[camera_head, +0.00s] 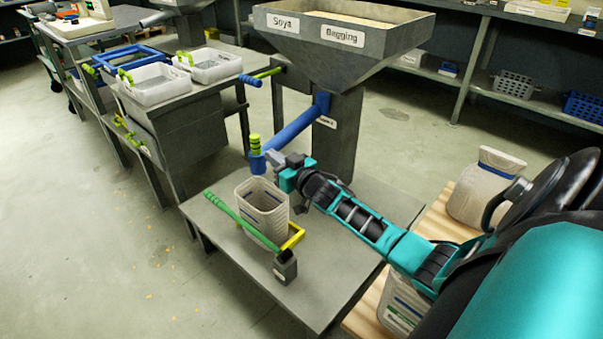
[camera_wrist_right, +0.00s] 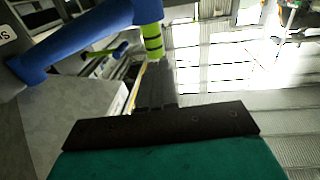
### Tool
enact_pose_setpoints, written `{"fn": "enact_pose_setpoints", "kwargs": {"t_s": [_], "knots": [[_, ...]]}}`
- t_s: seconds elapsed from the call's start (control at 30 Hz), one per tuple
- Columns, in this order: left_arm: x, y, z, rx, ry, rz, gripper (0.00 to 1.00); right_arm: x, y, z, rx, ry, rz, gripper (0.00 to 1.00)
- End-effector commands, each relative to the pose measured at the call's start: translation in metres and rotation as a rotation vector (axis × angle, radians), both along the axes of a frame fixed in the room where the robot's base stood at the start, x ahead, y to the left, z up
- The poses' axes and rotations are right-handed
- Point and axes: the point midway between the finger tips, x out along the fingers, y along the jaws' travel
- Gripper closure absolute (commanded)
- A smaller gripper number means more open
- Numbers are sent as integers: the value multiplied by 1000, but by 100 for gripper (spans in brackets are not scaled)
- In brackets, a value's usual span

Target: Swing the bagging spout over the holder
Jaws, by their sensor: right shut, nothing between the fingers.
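The blue bagging spout (camera_head: 298,126) runs from the column under the hopper down to the left. It also crosses the top left of the right wrist view (camera_wrist_right: 70,42). The holder is a yellow bracket (camera_head: 296,236) on the grey table, around a pale open bag (camera_head: 262,207). The spout's end is above and behind the bag. My left gripper is out of view.
The hopper (camera_head: 345,38), labelled Soya and Bagging, stands on its column (camera_head: 340,140) behind the table. A green lever (camera_head: 235,215) slants beside the bag. White bins (camera_head: 155,84) sit on the left bench. A filled bag (camera_head: 484,187) stands at right.

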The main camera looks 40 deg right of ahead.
Motion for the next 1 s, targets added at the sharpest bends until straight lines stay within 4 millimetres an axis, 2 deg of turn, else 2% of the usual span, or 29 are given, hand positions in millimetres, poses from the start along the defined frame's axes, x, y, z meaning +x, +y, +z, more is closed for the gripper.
{"fn": "enact_pose_setpoints", "kwargs": {"t_s": [0.03, 0.2, 0.4, 0.6, 0.87, 0.97, 1.0], "knots": [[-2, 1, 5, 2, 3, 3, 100, -12, 2, 3, 0, 3, 1, 100], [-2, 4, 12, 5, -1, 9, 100, -44, 5, 2, 1, 4, 0, 100], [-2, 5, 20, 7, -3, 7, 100, -72, 8, 1, 0, 3, 0, 100], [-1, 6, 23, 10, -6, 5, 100, -84, 9, 0, 0, 1, 0, 100], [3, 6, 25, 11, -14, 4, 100, -86, 10, -2, -1, 4, 1, 100], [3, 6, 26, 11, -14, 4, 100, -93, 26, -11, -4, 39, 8, 100], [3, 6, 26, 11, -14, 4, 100, -99, 40, -18, -8, 67, 15, 100]]}}
